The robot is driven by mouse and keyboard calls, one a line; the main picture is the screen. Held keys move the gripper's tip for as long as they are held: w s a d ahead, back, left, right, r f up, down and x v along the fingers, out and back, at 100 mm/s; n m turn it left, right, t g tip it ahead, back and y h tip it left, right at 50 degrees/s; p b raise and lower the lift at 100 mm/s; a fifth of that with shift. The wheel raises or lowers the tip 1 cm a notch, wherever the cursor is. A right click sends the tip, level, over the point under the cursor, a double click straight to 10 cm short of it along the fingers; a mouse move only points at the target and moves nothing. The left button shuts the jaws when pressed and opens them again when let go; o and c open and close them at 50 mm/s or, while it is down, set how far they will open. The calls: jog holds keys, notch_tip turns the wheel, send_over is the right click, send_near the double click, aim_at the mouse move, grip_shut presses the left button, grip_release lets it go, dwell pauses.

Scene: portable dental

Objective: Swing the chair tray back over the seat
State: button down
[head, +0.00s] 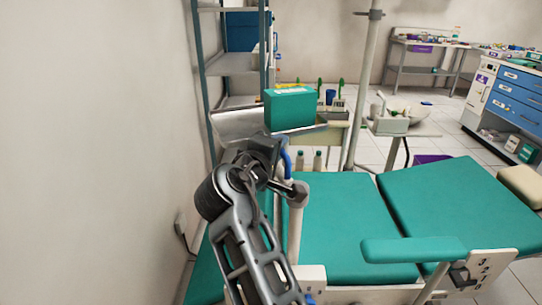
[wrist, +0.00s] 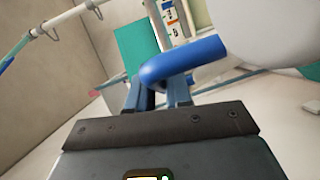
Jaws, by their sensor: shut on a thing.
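The chair tray (head: 232,123) is a pale metal tray at the left, near the wall, beyond the near left end of the teal chair seat (head: 345,230). A green box (head: 290,108) shows at the tray's right end. A blue handle (head: 287,160) hangs below the tray beside a pale post (head: 296,215). My gripper (head: 278,165) is at this handle, partly hidden by my wrist. In the wrist view, the bent blue handle (wrist: 190,58) runs between the fingers of my gripper (wrist: 160,98), which is shut on it.
A metal shelf rack (head: 236,65) stands against the left wall, close behind the tray. A teal armrest (head: 415,250) stands at the seat's near right. A pale vertical pole (head: 365,90) rises behind the chair. The space above the seat looks clear.

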jog(key=shift+w+d+f+m+g+h+b, duration=0.1)
jog(key=shift+w+d+m+g+h+b, duration=0.1)
jog(key=shift+d+m+g+h+b, duration=0.7)
jog(key=shift+w+d+m+g+h+b, duration=0.15)
jog(key=shift+d+m+g+h+b, duration=0.2)
jog(key=shift+d+m+g+h, duration=1.05)
jog(key=shift+h, duration=0.4)
jog(key=c, duration=1.1)
grip_release()
jog(key=shift+a+t, duration=0.1)
jog(key=shift+t, duration=0.2)
jog(key=shift+c, duration=0.2)
jog(key=shift+s+a, duration=0.1)
jog(key=v, duration=0.7)
jog(key=shift+s+a, duration=0.2)
